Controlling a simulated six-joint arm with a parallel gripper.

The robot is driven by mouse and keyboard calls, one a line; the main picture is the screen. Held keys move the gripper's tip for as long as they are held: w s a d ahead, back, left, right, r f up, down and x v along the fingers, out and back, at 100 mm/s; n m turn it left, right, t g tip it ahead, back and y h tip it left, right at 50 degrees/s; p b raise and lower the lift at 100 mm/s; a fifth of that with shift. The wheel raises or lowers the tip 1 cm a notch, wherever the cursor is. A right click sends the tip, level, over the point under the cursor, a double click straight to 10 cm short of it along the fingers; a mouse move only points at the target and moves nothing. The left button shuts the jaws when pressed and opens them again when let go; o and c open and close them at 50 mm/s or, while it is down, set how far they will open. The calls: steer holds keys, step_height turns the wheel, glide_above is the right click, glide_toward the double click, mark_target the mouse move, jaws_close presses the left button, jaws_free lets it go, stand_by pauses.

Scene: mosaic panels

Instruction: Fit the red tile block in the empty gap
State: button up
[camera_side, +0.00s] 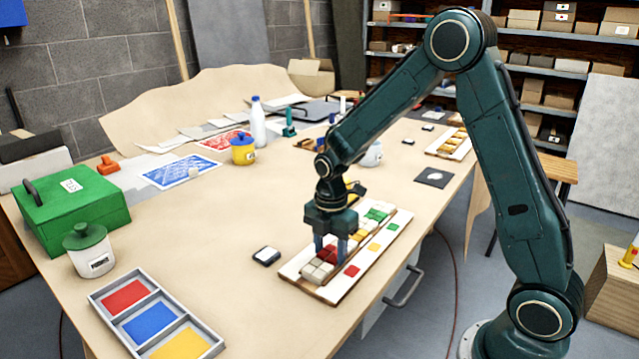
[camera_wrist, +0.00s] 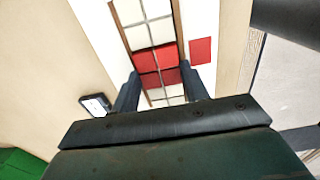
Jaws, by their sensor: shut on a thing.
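The red tile block (camera_side: 328,253) is between the fingers of my gripper (camera_side: 335,249), which is shut on it, low over the near part of the mosaic panel (camera_side: 284,273). In the wrist view the red block (camera_wrist: 153,58) lies between the fingertips (camera_wrist: 160,69), with white tiles above and below it in the picture. A bright and a darker red area show there. I cannot tell whether the block is seated in the gap or just above it; the gap itself is hidden. Green tiles (camera_side: 377,214) and yellow tiles (camera_side: 359,236) lie farther along the panel.
A white strip beside the panel bears red (camera_side: 352,271), yellow (camera_side: 373,247) and green (camera_side: 391,228) squares. A small dark-rimmed item (camera_side: 266,256) lies left of the panel. A three-part tray (camera_side: 101,297) stands front left, by a lidded jar (camera_side: 90,252) and green box (camera_side: 72,211). The table middle is clear.

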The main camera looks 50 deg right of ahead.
mark_target(330, 254)
steer(key=shift+f, duration=0.1)
steer(key=o, duration=1.1)
step_height(330, 254, up, 14)
steer(key=shift+f, duration=0.1)
stand_by(0.5)
